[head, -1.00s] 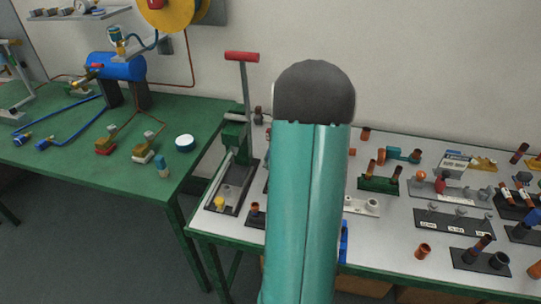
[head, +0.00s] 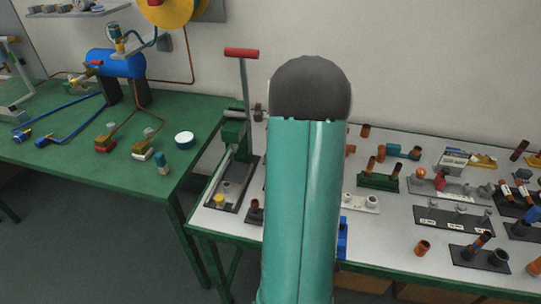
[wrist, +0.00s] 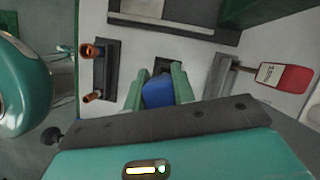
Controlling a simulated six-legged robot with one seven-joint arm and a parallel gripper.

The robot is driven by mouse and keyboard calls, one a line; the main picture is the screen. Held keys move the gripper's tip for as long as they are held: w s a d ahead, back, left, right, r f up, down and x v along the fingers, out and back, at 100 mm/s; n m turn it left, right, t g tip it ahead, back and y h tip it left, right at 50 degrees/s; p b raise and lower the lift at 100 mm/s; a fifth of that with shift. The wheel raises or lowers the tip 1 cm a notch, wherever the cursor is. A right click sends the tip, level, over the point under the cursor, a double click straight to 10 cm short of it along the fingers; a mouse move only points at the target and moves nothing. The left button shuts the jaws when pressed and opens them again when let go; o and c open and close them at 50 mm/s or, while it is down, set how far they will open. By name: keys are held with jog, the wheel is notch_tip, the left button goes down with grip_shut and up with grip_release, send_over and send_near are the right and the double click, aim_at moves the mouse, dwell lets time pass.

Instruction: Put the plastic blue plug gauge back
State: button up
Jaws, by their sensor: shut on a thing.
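In the wrist view, my gripper (wrist: 159,86) has its two green fingers closed on the blue plug gauge (wrist: 158,93). A dark piece shows just beyond the gauge between the fingertips; I cannot tell whether it is part of the gauge or a holder. The gripper is over the light tabletop. In the head view my teal arm hides the gripper and the gauge. A blue stand (head: 342,240) shows partly beside the arm on the right table; I cannot tell whether it belongs to the gauge.
In the wrist view, a dark rack with copper fittings (wrist: 92,49) stands left of the gripper and a red-handled tool (wrist: 284,78) lies right. A dark plate is above. In the head view, the press with a red handle (head: 241,53) stands left of my arm; several fittings fill the right table.

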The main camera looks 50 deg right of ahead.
jog(key=shift+f, duration=1.3)
jog(key=shift+f, duration=0.35)
jog(key=shift+f, duration=0.7)
jog(key=shift+f, duration=0.35)
jog(key=o, duration=0.9)
jog(key=v, duration=1.3)
jog(key=shift+s+d+r, duration=0.15)
jog(key=shift+s+r, duration=0.05)
jog(key=shift+r, duration=0.1)
